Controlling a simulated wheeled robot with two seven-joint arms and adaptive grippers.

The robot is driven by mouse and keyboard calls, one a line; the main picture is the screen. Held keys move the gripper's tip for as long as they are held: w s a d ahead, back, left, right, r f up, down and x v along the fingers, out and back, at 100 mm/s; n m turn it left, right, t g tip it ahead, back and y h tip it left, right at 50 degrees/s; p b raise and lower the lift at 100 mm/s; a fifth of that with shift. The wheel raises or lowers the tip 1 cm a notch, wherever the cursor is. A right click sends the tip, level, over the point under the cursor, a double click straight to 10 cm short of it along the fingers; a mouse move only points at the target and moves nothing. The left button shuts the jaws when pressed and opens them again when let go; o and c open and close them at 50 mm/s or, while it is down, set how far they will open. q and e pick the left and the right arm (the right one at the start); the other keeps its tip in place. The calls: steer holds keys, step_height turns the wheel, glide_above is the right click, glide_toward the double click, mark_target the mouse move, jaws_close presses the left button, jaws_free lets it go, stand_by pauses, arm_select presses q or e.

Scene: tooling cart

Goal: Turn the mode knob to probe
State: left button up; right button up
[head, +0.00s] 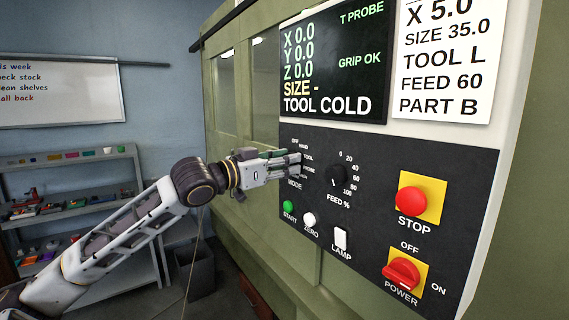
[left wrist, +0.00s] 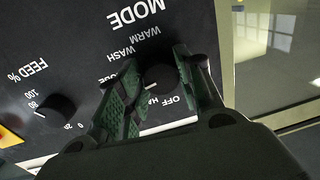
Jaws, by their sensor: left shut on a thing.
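My left gripper (head: 296,164) reaches the MODE knob at the left of the dark control panel (head: 440,165). In the left wrist view the dark round mode knob (left wrist: 160,80) sits between the two green-padded fingers, which are shut on it. The labels OFF, WASH, WARM and MODE show around it there. In the head view the gripper hides the knob and covers part of its labels. My right gripper is not in view.
The FEED % knob (head: 336,176) is close to the right of the gripper. Below are the green START button (head: 288,207), white ZERO button (head: 309,219) and LAMP switch (head: 341,238). Red STOP (head: 412,200) and POWER (head: 402,273) are farther right. The screen (head: 335,65) reads T PROBE, GRIP OK, TOOL COLD.

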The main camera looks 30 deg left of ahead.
arm_select(q)
steer(key=shift+f+m+b, duration=0.1)
steer(key=shift+m+b, duration=0.55)
steer(key=shift+m, duration=1.95)
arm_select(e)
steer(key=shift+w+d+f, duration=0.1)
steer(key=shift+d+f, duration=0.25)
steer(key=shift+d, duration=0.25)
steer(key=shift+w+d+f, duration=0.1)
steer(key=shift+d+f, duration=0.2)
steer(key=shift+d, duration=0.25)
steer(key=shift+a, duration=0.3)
arm_select(q)
steer(key=o, duration=1)
steer(key=shift+o, duration=0.2)
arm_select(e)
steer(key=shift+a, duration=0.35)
arm_select(q)
steer(key=shift+s, duration=0.1)
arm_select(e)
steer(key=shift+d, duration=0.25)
